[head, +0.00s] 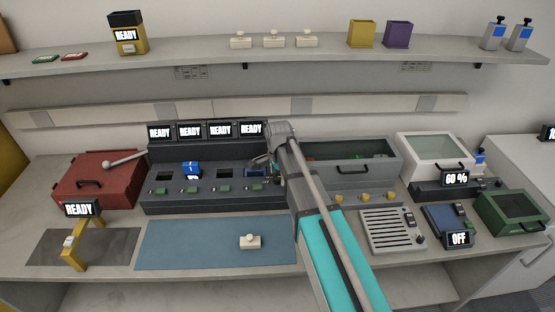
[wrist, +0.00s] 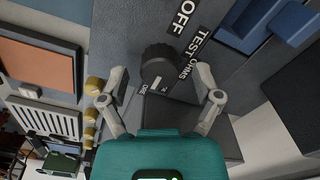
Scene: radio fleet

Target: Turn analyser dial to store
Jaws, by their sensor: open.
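In the wrist view a black ridged dial (wrist: 158,60) stands on a grey panel. Black labels beside it read OFF (wrist: 187,16) and TEST OHMS (wrist: 192,52); another small label (wrist: 117,91) near the left finger is partly hidden and hard to read. My gripper (wrist: 162,72) is open, with one finger on each side of the dial and visible gaps between. A small pale mark shows on the dial's near side; its exact setting is unclear. In the head view my gripper (head: 266,162) is at the right end of the grey charger bank, and the dial is hidden by my arm.
The grey charger bank (head: 215,198) has several READY screens and a blue radio (head: 192,170). A grey bin (head: 350,160) lies just right of my arm, with yellow knobs in front. A blue mat (head: 190,245) holds a small white block (head: 250,241). A shelf (head: 200,58) runs above.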

